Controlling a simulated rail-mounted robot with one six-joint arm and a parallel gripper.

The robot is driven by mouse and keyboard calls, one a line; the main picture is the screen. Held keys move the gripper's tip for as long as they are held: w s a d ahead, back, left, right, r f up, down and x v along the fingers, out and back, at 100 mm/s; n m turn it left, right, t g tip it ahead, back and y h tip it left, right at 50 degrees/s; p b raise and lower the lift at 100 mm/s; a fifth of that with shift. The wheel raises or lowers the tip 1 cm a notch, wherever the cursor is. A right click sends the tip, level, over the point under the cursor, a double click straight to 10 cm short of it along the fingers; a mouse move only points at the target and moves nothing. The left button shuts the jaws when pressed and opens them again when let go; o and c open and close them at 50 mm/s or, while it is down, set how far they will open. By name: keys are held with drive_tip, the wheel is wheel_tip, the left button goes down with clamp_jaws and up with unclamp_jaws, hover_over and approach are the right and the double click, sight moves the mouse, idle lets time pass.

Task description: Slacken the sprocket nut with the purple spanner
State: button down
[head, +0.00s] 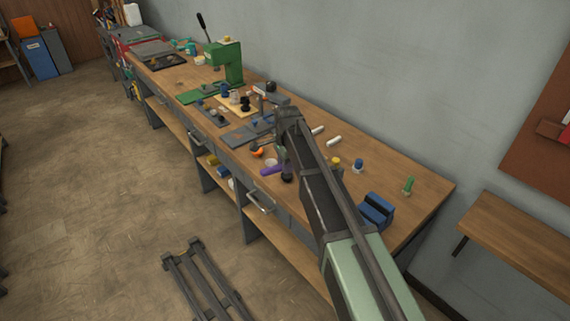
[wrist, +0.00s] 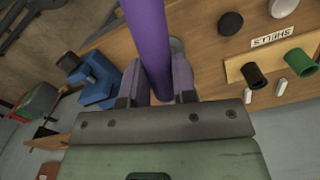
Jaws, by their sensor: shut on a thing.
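The purple spanner (wrist: 148,35) runs up the middle of the wrist view as a long purple bar. My gripper (wrist: 155,82) is shut on it, with one jaw on each side. In the head view the purple spanner (head: 270,170) shows as a small purple piece beside my gripper (head: 284,170), over the front edge of the workbench (head: 420,190). The spanner's far end is out of the wrist view. I cannot make out the sprocket nut in either view, and my arm covers part of the bench.
A blue block-like fixture (head: 375,209) and a green peg (head: 408,185) stand at the bench's near end. A green press (head: 228,62) stands farther along. In the wrist view, a board with black and green cylinders (wrist: 300,63) lies right of the spanner. Floor left of the bench is mostly clear.

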drive_tip(key=shift+f+b, duration=2.4)
drive_tip(key=shift+f, duration=0.15)
drive_tip(key=shift+f+b, duration=1.1)
drive_tip(key=c, duration=1.5)
unclamp_jaws()
clamp_jaws()
drive_tip(key=shift+s+d+n, duration=0.45)
drive_tip(key=shift+s+n, duration=0.35)
drive_tip(key=shift+n, duration=0.05)
drive_tip(key=shift+s+d+n, duration=0.4)
drive_tip(key=shift+s+n, duration=0.4)
drive_tip(key=shift+n, duration=0.05)
drive_tip(key=shift+w+a+m, duration=0.3)
drive_tip(key=shift+w+m, duration=0.15)
drive_tip(key=shift+m, duration=0.05)
